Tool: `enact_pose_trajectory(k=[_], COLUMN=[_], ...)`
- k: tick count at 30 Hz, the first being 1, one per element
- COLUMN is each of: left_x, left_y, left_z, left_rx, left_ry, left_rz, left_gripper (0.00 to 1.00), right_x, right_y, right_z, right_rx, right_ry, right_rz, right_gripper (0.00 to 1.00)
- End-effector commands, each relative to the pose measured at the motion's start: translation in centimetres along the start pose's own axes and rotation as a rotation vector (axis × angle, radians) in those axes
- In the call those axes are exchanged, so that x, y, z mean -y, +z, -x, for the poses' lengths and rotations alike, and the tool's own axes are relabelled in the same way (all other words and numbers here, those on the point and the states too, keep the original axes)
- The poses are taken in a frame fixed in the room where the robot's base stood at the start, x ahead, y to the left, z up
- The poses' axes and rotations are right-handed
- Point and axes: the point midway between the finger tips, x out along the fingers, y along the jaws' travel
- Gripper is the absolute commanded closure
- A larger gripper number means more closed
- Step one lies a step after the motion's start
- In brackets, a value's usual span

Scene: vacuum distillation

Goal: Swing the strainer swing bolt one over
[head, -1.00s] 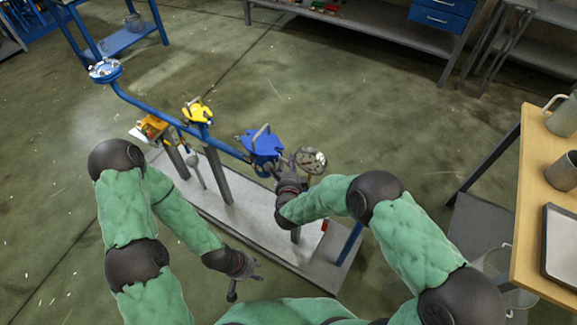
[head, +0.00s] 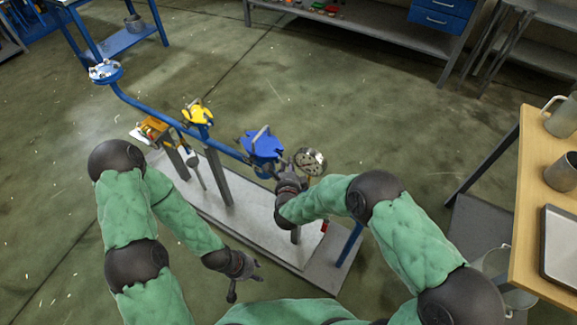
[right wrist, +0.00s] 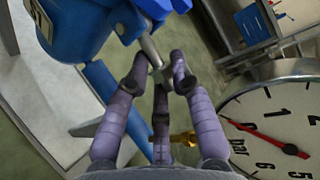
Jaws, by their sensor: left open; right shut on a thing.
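The blue strainer (head: 264,146) sits on the blue pipe run, with a grey metal piece across its top. In the right wrist view, part of the blue body (right wrist: 84,27) fills the upper left. A short grey metal bolt (right wrist: 151,50) sticks out from it, down towards my fingers. My right gripper (right wrist: 158,72) is shut on this bolt, with its dark fingertips around the lower end. In the head view my right gripper (head: 289,166) is at the strainer's right side, partly covering it. My left gripper (head: 245,276) is open and empty, low in front of the skid.
A round dial gauge (head: 310,161) stands close to the right of my right gripper; its face (right wrist: 275,125) fills the right wrist view's lower right. A yellow valve (head: 198,113) is farther left on the pipe. A wooden table (head: 525,190) stands at the right.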

Motion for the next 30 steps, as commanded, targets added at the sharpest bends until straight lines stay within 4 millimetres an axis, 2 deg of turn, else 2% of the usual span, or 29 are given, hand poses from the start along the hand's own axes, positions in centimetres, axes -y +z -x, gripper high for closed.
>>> enact_pose_trajectory(k=[8, 21, 30], left_x=[-0.7, -2.4, -2.9], left_y=[0.1, 0.2, 0.3], left_z=[1.9, 6.6, 8.2], left_rx=[0.0, 0.0, 0.0], left_ry=[0.0, 0.0, 0.0], left_rz=[0.0, 0.0, 0.0], left_gripper=[0.6, 0.6, 0.6], right_x=[0.5, 1.9, 2.1], right_y=[0.3, 0.9, 1.2], right_z=[0.4, 0.8, 0.8], right_rx=[-0.038, -0.16, -0.21], right_ry=[0.054, 0.189, 0.244], right_rz=[0.092, 0.357, 0.465], right_gripper=[1.0, 1.0, 1.0])
